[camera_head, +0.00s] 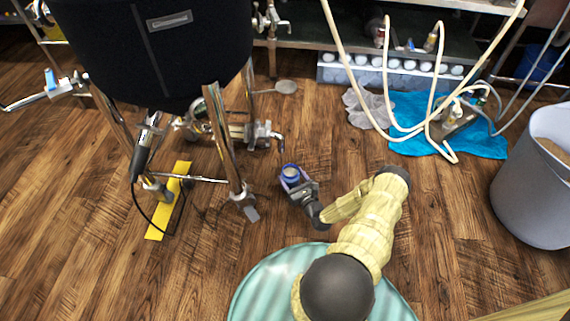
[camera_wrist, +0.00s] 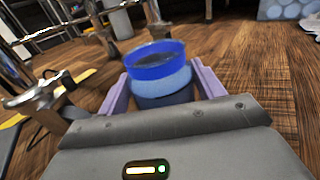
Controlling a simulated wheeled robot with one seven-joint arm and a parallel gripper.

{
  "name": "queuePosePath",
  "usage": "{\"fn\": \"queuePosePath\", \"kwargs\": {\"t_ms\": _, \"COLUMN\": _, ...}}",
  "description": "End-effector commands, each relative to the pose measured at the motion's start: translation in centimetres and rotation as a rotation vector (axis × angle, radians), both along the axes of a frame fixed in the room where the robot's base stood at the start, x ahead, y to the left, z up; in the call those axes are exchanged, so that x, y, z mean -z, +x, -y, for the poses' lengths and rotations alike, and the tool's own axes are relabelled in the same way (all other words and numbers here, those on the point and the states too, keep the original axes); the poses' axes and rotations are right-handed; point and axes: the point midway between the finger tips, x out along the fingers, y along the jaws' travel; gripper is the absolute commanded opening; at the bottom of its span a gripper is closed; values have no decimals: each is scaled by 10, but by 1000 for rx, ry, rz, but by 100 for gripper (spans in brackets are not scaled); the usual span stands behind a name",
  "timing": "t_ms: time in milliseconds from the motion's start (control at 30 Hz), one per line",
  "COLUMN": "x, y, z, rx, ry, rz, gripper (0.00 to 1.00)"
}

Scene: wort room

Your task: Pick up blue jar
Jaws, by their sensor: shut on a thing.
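The blue jar (camera_head: 291,173) sits between the fingers of my gripper (camera_head: 295,180) near the middle of the head view. In the wrist view the jar (camera_wrist: 158,72) has a bright blue rim, a lighter blue band and a dark lower part. The two purple fingers of my gripper (camera_wrist: 160,88) stand on either side of it, shut on it. The jar looks roughly upright. Its base is hidden behind the gripper body, so I cannot tell whether it touches the floor.
A dark kettle on metal legs (camera_head: 150,50) stands at the left. A yellow strip (camera_head: 168,200) lies under it. Hoses (camera_head: 386,80) and a blue cloth (camera_head: 485,143) lie at the upper right. A grey bin (camera_head: 530,198) stands at the right. Wooden floor right of my gripper is clear.

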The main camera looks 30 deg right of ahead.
Motion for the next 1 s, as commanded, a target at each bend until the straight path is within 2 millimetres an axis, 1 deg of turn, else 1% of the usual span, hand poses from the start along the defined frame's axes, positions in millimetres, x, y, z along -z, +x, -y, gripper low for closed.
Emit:
{"fn": "queuePosePath", "kwargs": {"t_ms": 33, "x": -5, "y": -15, "z": 0, "rx": 2, "ry": 4, "rz": -3, "gripper": 35}}
{"fn": "queuePosePath", "kwargs": {"t_ms": 200, "x": -4, "y": -61, "z": 2, "rx": 2, "ry": 3, "rz": -2, "gripper": 35}}
{"fn": "queuePosePath", "kwargs": {"t_ms": 300, "x": -4, "y": -82, "z": 2, "rx": 1, "ry": 3, "rz": -2, "gripper": 35}}
{"fn": "queuePosePath", "kwargs": {"t_ms": 400, "x": -2, "y": -97, "z": 3, "rx": 1, "ry": 2, "rz": -1, "gripper": 35}}
{"fn": "queuePosePath", "kwargs": {"t_ms": 500, "x": -1, "y": -105, "z": 3, "rx": 0, "ry": 1, "rz": 1, "gripper": 35}}
{"fn": "queuePosePath", "kwargs": {"t_ms": 600, "x": -1, "y": -108, "z": 3, "rx": 0, "ry": 1, "rz": 2, "gripper": 35}}
{"fn": "queuePosePath", "kwargs": {"t_ms": 1000, "x": 0, "y": -107, "z": 3, "rx": -1, "ry": 1, "rz": 1, "gripper": 35}}
